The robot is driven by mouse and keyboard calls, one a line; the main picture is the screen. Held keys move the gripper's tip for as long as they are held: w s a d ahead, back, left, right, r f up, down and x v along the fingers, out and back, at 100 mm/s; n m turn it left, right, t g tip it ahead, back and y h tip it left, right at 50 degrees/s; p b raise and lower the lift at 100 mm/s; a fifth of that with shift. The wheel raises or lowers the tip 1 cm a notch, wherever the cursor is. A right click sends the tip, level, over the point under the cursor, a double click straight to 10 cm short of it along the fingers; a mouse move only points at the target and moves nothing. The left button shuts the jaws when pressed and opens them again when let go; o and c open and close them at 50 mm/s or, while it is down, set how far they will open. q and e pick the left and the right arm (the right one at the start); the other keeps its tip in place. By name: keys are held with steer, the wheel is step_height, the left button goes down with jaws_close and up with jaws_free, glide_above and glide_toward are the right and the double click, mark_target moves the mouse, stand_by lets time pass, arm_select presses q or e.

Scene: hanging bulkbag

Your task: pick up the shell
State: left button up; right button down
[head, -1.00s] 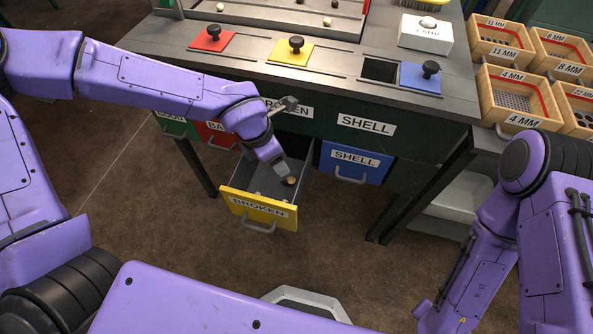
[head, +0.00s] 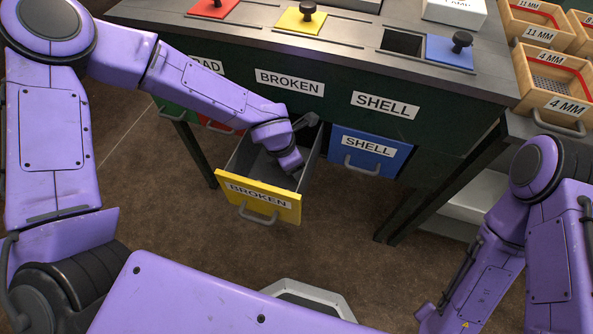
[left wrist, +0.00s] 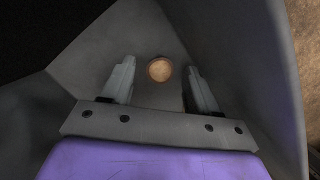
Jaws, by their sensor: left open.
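The shell (left wrist: 159,69) shows in the left wrist view as a small round tan-brown piece on the grey floor of the open drawer. It lies between and just beyond the two fingertips of my left gripper (left wrist: 160,82), which is open and empty. I cannot tell whether a finger touches it. In the head view my left arm reaches down into the yellow-fronted BROKEN drawer (head: 235,185), and its wrist hides the gripper and the shell. My right arm is at the right edge of the head view, and its gripper is out of view.
The blue SHELL drawer (head: 395,159) beside it is closed. The drawer walls stand close around my left gripper. Above is the bench top (head: 345,42) with red (head: 213,7), yellow (head: 301,19) and blue (head: 452,52) slide covers. Wooden bins (head: 550,85) stand at the right.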

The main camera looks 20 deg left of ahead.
arm_select(q)
steer(key=shift+f, duration=0.1)
jaws_close()
stand_by(0.5)
